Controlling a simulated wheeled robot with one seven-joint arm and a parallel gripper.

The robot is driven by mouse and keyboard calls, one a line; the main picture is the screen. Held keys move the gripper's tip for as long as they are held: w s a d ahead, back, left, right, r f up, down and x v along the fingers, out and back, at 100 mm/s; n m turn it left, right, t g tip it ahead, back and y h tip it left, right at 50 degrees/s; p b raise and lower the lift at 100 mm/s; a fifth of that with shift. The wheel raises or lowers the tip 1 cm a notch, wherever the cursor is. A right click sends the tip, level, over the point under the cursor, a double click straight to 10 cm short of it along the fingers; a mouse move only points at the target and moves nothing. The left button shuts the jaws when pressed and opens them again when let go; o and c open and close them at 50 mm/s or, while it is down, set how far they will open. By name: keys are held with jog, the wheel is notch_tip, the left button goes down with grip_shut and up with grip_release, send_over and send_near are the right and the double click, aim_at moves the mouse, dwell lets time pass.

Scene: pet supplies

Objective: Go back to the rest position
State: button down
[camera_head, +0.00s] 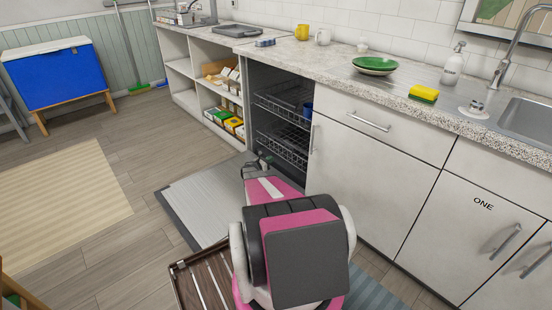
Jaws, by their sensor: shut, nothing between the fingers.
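My pink, white and grey arm reaches forward from the bottom middle of the view. My gripper (257,163) is at its far end, small and dark, in front of the open dishwasher (252,95). It is shut and empty; my own arm hides part of it. The dishwasher's door (200,204) lies folded down, low over the floor, to the left of my arm. Wire racks (284,103) are inside, and a blue cup (308,111) shows at the upper rack's right side.
The counter (310,58) holds mugs, a green bowl (375,64), a yellow sponge (424,93) and a soap bottle (453,65). A slatted brown wooden object (200,284) stands close left of my arm. A blue cabinet (62,75) is far left. Open floor lies left of the door.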

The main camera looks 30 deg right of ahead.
jog(key=s+a+r+m+g+y, duration=0.1)
jog(key=s+a+r+m+y, duration=0.5)
jog(key=a, duration=0.9)
jog(key=s+a+r+m+g+y, duration=0.1)
jog(key=s+a+r+m+y, duration=0.4)
jog(key=s+a+r, duration=0.7)
jog(key=s+a+r+m+g+y, duration=0.1)
jog(key=s+a+r+m+y, duration=0.5)
jog(key=s+a, duration=1.1)
notch_tip(320, 180, up, 3)
jog(key=a+m, duration=0.2)
jog(key=m, duration=0.1)
jog(key=shift+s+y, duration=0.25)
jog(key=shift+y, duration=0.05)
jog(key=shift+a+f, duration=0.1)
